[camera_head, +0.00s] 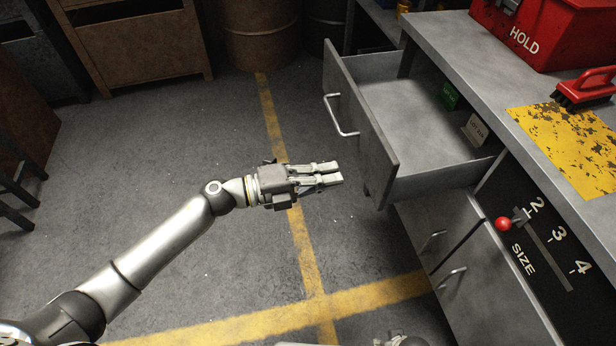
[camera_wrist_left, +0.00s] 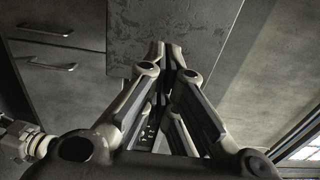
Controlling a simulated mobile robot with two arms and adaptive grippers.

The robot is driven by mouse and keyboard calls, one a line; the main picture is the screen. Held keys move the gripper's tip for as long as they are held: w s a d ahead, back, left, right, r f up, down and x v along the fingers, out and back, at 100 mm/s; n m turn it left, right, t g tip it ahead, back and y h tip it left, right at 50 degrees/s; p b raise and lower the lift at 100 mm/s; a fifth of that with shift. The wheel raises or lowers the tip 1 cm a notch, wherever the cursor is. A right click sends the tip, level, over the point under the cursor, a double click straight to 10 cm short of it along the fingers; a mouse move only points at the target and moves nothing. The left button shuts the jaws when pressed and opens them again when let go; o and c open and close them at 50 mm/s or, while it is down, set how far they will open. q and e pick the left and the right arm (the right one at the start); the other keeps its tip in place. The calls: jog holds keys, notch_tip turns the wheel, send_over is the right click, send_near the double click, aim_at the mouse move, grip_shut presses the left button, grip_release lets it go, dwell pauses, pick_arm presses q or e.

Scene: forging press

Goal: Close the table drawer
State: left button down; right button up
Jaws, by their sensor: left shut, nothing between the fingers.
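The table drawer (camera_head: 365,120) is pulled well out from the grey metal table (camera_head: 450,50), toward the left of the head view. Its front panel has a curved metal handle (camera_head: 340,115) on the outer face. Inside lie a green box (camera_head: 449,96) and a pale labelled block (camera_head: 476,130), near the back. My left gripper (camera_head: 338,174) is shut and empty, a short way left of the near lower part of the front panel, apart from it. In the left wrist view the fingertips (camera_wrist_left: 172,48) point at a grey panel (camera_wrist_left: 190,30).
A red toolbox (camera_head: 545,35) and a red brush (camera_head: 585,88) stand on the tabletop. Below the drawer are cabinet doors (camera_head: 440,235) with handles and a size scale with a red knob (camera_head: 503,224). The floor left of the drawer is clear.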

aim_at(371, 167)
pick_arm(q)
jog(key=x, duration=0.6)
jog(key=shift+w+d, duration=0.1)
jog(key=shift+d, duration=0.2)
jog(key=shift+w+d, duration=0.1)
